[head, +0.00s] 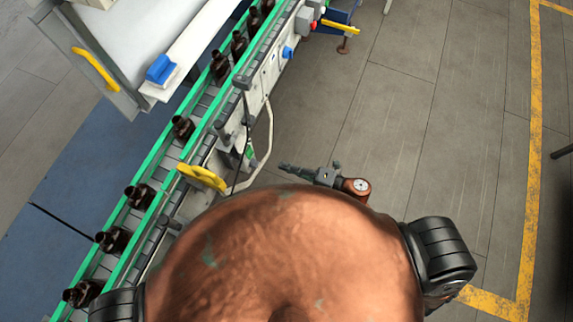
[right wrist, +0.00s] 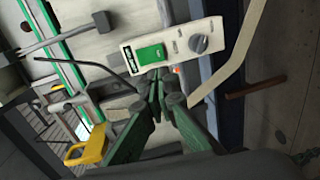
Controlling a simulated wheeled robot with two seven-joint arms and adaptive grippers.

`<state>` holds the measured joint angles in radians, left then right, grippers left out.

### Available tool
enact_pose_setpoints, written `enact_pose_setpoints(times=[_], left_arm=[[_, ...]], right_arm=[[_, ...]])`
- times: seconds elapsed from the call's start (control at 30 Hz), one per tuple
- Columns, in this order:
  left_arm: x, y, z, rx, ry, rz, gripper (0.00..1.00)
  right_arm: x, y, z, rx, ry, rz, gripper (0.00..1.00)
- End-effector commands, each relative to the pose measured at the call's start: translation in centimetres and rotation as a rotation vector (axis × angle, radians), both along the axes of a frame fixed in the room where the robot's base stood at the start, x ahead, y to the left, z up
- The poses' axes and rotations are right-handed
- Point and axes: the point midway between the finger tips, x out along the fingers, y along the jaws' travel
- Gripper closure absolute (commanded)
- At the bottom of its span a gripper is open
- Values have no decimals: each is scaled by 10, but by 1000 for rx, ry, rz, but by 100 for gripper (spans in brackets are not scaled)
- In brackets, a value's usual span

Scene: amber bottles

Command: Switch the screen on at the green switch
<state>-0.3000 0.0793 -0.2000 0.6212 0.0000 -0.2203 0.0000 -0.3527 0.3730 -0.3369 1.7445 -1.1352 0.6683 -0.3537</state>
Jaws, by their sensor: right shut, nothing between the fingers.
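The green switch (right wrist: 152,54) is a green rectangle on a pale control box with a grey knob (right wrist: 199,43), in the right wrist view. My right gripper (right wrist: 156,76) is shut and empty, its fingertips together just below the switch in the picture, at the box's lower edge. I cannot tell whether they touch the box. In the head view the right gripper (head: 284,167) is small and points left toward the conveyor side. The lit screen cannot be made out. My left gripper is not in view.
A conveyor with green rails (head: 160,148) carries several amber bottles (head: 183,128). A yellow handle (head: 203,177) sticks out at its side, and a bent pale bar (right wrist: 233,60) runs beside the control box. The grey floor (head: 420,110) to the right is clear.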

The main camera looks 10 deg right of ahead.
Motion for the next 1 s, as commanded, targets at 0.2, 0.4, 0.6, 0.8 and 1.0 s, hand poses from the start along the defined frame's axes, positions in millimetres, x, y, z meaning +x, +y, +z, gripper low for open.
enact_pose_setpoints(times=[0.2,0.4,0.6,0.8,1.0], left_arm=[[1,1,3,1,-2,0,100],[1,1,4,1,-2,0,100],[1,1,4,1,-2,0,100],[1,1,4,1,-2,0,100],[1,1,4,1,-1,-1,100]], right_arm=[[28,39,-4,2,-2,0,100],[49,67,-9,3,0,-2,100],[60,82,-12,2,1,-1,100],[63,86,-13,0,1,-1,100],[63,86,-13,1,2,-1,100]])
